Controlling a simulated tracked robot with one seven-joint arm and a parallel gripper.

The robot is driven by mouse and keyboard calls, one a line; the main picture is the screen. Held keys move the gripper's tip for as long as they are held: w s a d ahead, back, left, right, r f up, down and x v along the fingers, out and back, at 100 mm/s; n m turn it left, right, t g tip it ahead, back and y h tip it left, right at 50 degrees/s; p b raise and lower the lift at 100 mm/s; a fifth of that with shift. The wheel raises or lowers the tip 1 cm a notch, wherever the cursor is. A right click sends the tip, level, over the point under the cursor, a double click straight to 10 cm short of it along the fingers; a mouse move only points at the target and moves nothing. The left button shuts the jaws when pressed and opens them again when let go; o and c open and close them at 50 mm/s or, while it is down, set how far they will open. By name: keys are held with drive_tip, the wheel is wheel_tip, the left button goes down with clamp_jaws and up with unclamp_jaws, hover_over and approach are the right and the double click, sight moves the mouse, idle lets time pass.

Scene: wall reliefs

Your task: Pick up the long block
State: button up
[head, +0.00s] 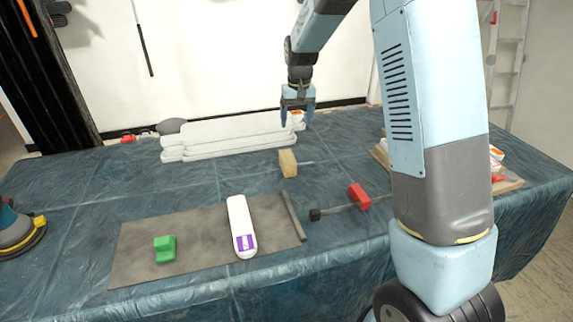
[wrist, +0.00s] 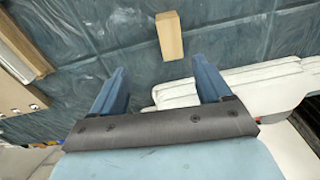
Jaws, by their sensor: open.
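A light wooden block (head: 288,162), longer than it is wide, lies on the blue plastic-covered table near the middle. The wrist view shows it too (wrist: 169,36), just beyond the fingertips and between their lines. My gripper (head: 297,109) is raised behind the block in the head view, near the right end of the stacked white boards. Its two blue fingers (wrist: 160,68) are apart with nothing between them. The gripper does not touch the block.
Stacked white boards (head: 225,134) lie at the back. A red-headed mallet (head: 359,196) lies right of the block. A grey mat (head: 185,233) in front bears a green block (head: 164,249) and a white-and-purple container (head: 240,222). A wooden board (head: 508,184) is at right.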

hover_over(288, 156)
wheel_tip(288, 156, down, 5)
drive_tip(key=shift+g, duration=0.3)
wheel_tip(288, 156, down, 9)
drive_tip(key=shift+w+r, duration=0.1)
drive_tip(key=shift+w, duration=0.05)
drive_tip(key=shift+a+f, duration=0.1)
drive_tip(key=shift+f, duration=2.5)
drive_tip(key=c, duration=1.1)
drive_tip(key=shift+r, duration=0.15)
